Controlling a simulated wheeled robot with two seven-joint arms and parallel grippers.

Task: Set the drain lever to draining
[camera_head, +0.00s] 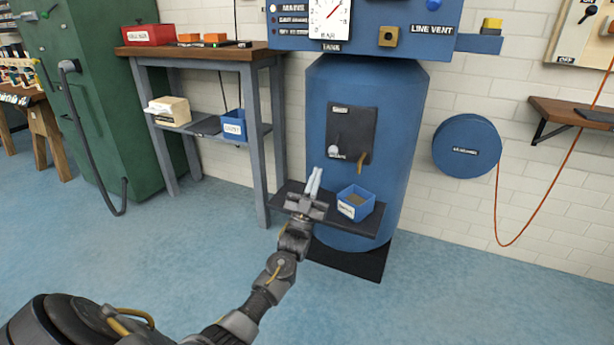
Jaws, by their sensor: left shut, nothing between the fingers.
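A dark panel (352,122) is mounted on the front of the blue tank (395,110). A small lever with a pale round knob (336,149) sits at the panel's lower left, and its small labels are too blurred to read surely. A brass-coloured spout (362,160) hangs from the panel's lower right. My left gripper (315,173) is shut and empty, fingers pointing up. In the picture it is just below and left of the lever, apart from it, over the dark shelf (340,222). My right gripper is not in view.
A blue open bin (356,204) stands on the dark shelf, right of my left gripper. A workbench (200,52) with boxes stands left of the tank. A blue hose reel (467,146) hangs on the wall to the right. The floor in front is clear.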

